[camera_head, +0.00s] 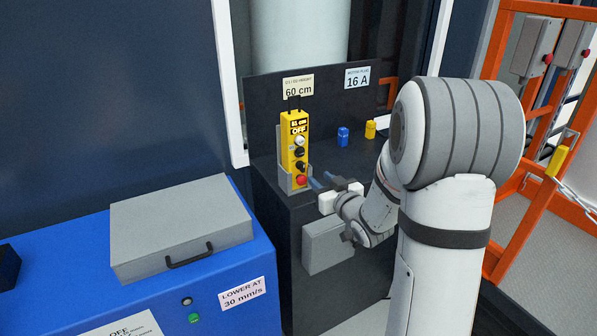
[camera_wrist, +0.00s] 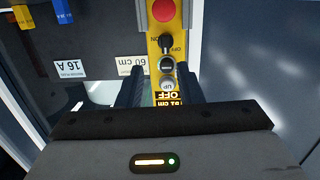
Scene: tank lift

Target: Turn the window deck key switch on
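A yellow control pendant (camera_head: 289,150) stands upright in a grey holder on the dark cabinet. Its small display (camera_head: 299,127) reads OFF below a cm figure. A black key switch (camera_head: 301,165) sits above a red button (camera_head: 301,180). The wrist view is upside down; there the key switch (camera_wrist: 166,42) lies between the printed words ON and OFF, beside the red button (camera_wrist: 163,10). My gripper (camera_head: 321,182) is just right of the pendant's lower part. In the wrist view my gripper (camera_wrist: 160,68) is open and empty, its fingers apart across the pendant. Contact cannot be told.
Blue (camera_head: 343,137) and yellow (camera_head: 370,129) small items stand on the cabinet top. Labels read 60 cm (camera_head: 298,87) and 16 A (camera_head: 357,77) behind. A blue machine (camera_head: 255,265) with a grey lidded box (camera_head: 180,225) is at left. Orange railing (camera_head: 520,215) stands at right.

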